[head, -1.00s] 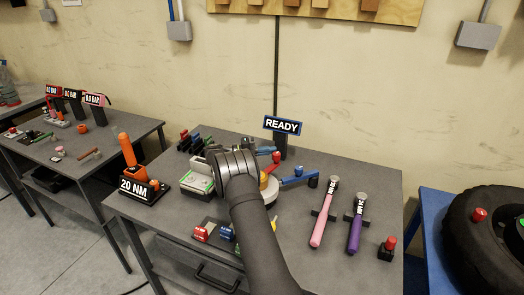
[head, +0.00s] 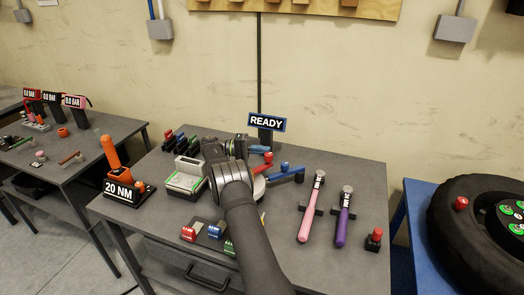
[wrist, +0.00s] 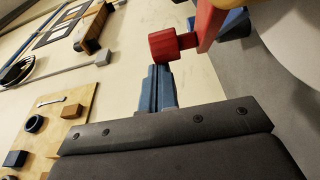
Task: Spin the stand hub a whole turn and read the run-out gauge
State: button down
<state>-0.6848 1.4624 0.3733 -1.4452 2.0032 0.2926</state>
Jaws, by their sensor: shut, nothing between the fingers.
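The "READY" sign (head: 266,122) stands at the back of the main bench. The stand is largely behind my arm in the head view; a pale round edge (head: 259,188) shows beside my wrist, and I cannot tell the hub's turn. A red knobbed piece (head: 267,158) shows beyond my wrist, with a blue arm (head: 290,172) to its right. In the wrist view the red piece (wrist: 175,45) is close to the tips of my gripper (wrist: 160,70); I cannot tell whether they touch. The blue fingers are together, with nothing between them.
A "20 NM" holder (head: 122,190) and a grey-green box (head: 187,178) stand left. Small coloured blocks (head: 213,231) lie in front. Pink (head: 311,208) and purple (head: 343,217) wrenches lie right. A tyre (head: 461,225) sits on a blue stand at far right.

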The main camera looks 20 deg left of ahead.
jog(key=s+d+r, duration=0.1)
jog(key=d+r, duration=1)
notch_tip(320, 180, down, 6)
jog(key=n+g+y, duration=0.2)
jog(key=n+y, duration=0.2)
jog(key=y, duration=0.7)
jog(key=w+a+r+n+y, duration=0.1)
jog(key=a+r+n+y, duration=0.1)
jog(key=a+r+y, duration=0.6)
jog(key=w+a+f+y, duration=0.1)
jog(key=a+f, duration=0.1)
jog(key=f, duration=0.4)
jog(key=w+a+f, duration=0.2)
jog(key=f, duration=0.4)
jog(key=shift+t, duration=0.4)
jog(key=shift+s+d+r, duration=0.15)
jog(key=shift+s+d, duration=0.55)
jog(key=shift+s, duration=0.1)
jog(key=shift+s+d+r, duration=0.1)
jog(key=shift+s+d, duration=0.55)
jog(key=shift+s, duration=0.1)
